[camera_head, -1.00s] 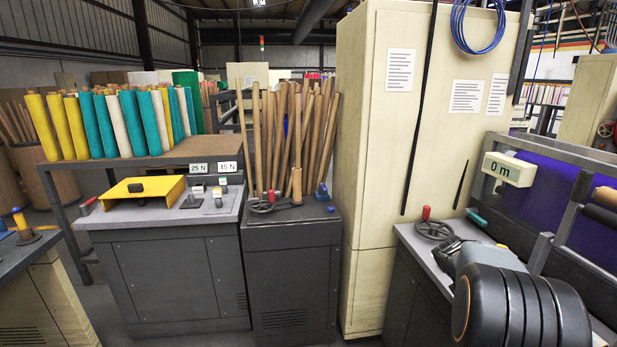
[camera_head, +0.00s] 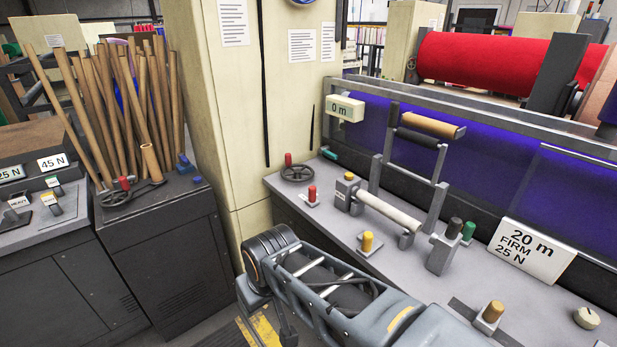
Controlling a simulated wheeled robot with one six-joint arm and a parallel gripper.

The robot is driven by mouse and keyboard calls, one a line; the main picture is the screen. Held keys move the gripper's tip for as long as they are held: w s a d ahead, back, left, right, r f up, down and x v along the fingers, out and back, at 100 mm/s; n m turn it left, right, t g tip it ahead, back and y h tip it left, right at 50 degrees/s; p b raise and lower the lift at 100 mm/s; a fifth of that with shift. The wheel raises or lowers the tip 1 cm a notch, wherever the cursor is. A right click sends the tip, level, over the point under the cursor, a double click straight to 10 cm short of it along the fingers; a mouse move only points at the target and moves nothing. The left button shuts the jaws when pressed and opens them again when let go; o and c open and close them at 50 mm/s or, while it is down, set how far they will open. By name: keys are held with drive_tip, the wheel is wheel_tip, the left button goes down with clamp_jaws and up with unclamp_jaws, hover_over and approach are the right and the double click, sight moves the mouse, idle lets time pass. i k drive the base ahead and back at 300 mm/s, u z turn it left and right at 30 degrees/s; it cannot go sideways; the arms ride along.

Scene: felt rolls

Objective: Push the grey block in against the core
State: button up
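A pale core (camera_head: 388,211) lies slantwise on the grey bench, between small grey supports. A grey block (camera_head: 443,252) with a dark knob on top stands just beyond the core's right, nearer end. From this angle I cannot tell whether the block touches the core. My arm crosses the bottom middle, in front of the bench. I cannot make out my gripper or its fingers.
A red knob (camera_head: 312,193), a yellow knob (camera_head: 367,241) and a green knob (camera_head: 468,231) stand near the core. A sign (camera_head: 531,250) reads "20 m FIRM 25 N".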

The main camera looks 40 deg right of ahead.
sight(446, 244)
drive_tip(key=z, duration=1.25)
